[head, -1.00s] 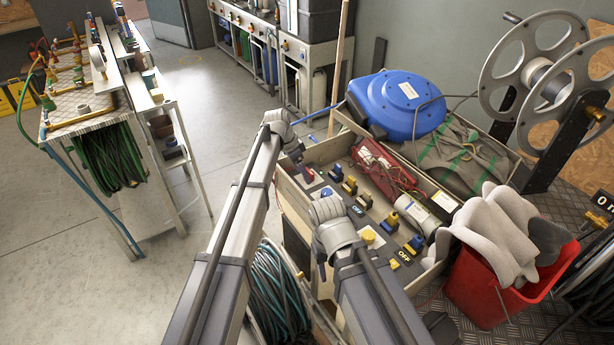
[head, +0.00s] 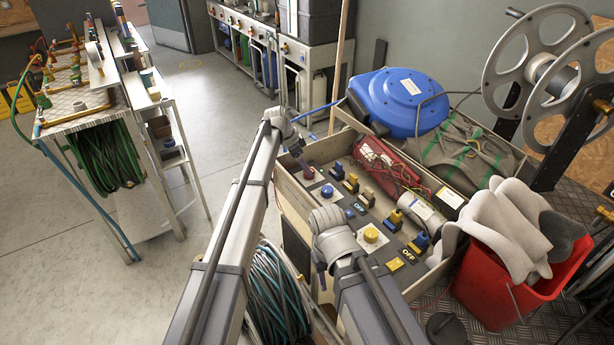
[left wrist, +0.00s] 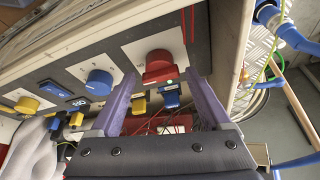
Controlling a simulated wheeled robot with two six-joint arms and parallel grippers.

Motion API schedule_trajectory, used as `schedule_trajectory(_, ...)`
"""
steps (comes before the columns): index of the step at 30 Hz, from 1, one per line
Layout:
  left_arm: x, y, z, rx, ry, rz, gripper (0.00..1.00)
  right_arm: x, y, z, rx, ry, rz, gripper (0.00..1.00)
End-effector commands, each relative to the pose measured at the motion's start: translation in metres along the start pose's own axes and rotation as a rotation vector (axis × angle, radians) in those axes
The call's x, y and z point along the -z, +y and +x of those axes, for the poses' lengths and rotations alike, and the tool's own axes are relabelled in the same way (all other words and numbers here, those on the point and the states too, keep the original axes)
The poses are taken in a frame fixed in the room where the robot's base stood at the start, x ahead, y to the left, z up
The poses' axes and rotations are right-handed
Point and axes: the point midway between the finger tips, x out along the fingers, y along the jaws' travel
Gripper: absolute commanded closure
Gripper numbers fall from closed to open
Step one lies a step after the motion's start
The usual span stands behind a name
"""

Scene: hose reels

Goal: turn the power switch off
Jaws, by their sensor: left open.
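A switch panel (head: 355,222) lies in an open wooden-sided box. It carries a red knob (head: 309,173), a blue knob (head: 327,191), a yellow knob (head: 371,235) and several small blue and yellow toggle switches (head: 351,183). Some have OFF labels; I cannot tell which is the power switch. My left gripper (head: 303,163) is open at the red knob. In the left wrist view, its two fingertips (left wrist: 158,82) stand on either side of the red knob (left wrist: 158,67); contact is unclear. My right gripper (head: 320,272) hangs beside the panel's near edge, its jaws mostly hidden.
A red bucket (head: 510,287) with grey cloths stands at the right. A blue hose reel (head: 405,100) and a red cable-wrapped item (head: 385,165) lie behind the switches. A coiled hose (head: 278,290) sits below my arms. Open floor is at the left.

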Motion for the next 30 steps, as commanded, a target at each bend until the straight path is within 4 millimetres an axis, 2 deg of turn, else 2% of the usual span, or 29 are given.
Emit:
schedule_trajectory(1, -0.002, 0.000, 0.014, 0.000, 0.000, 0.001, 0.19, 0.001, -0.001, 0.013, 0.000, 0.000, 0.000, 0.50)
schedule_trajectory(6, -0.001, 0.000, 0.028, 0.000, 0.000, 0.001, 0.19, 0.002, -0.003, 0.026, 0.000, 0.000, 0.000, 0.50)
schedule_trajectory(16, 0.000, 0.000, 0.029, 0.000, 0.000, 0.000, 0.19, 0.002, -0.003, 0.026, 0.000, 0.000, 0.000, 0.50)
schedule_trajectory(30, 0.000, 0.000, 0.029, 0.000, 0.000, 0.000, 0.72, 0.002, -0.003, 0.026, 0.000, 0.000, 0.000, 0.50)
